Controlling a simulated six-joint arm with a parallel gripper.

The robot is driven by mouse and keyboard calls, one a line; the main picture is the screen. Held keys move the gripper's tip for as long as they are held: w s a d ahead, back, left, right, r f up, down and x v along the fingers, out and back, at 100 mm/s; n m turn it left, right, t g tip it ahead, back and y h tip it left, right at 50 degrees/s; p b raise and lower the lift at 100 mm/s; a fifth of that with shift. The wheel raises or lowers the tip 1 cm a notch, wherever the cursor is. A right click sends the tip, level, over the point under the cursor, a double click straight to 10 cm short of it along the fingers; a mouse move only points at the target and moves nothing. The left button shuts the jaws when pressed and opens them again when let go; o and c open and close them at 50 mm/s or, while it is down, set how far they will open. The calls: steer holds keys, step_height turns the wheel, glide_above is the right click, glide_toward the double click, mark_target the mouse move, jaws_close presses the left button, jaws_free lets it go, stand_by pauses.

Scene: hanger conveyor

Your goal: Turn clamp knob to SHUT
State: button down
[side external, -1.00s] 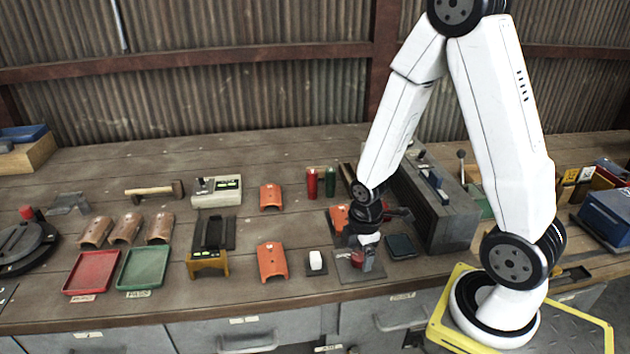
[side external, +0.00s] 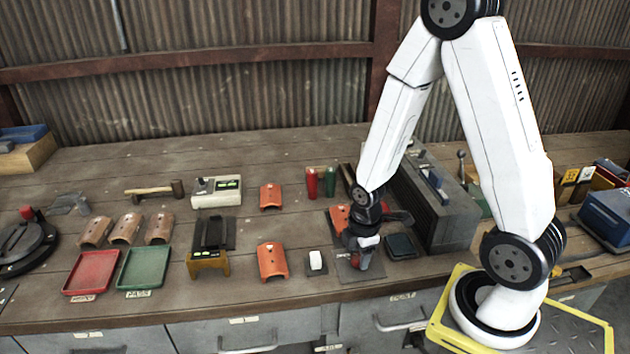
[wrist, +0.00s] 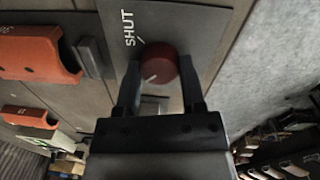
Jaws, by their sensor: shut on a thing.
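The clamp knob (wrist: 160,62) is dark red and round, on a grey plate (wrist: 205,22) marked SHUT in white. In the wrist view it sits between the two fingers of my gripper (wrist: 161,84), which is shut on it. A white pointer line on the knob points to the lower left, while a short tick by the SHUT lettering lies at the knob's upper left. In the side external view my gripper (side external: 358,260) is down at the plate near the bench's front edge and largely hides the knob.
A white block on a dark pad (side external: 316,261) and an orange curved piece (side external: 272,262) lie left of the plate. A dark square tray (side external: 401,246) and a large grey box (side external: 440,210) stand close on the right.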

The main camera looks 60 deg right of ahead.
steer(key=shift+m, duration=0.4)
steer(key=m, duration=0.3)
steer(key=shift+m, duration=0.4)
steer(key=m, duration=0.9)
steer(key=shift+w+g, duration=0.1)
steer(key=shift+g, duration=0.2)
steer(key=m, duration=0.4)
steer(key=shift+m, duration=0.3)
steer(key=shift+c, duration=1)
jaws_free()
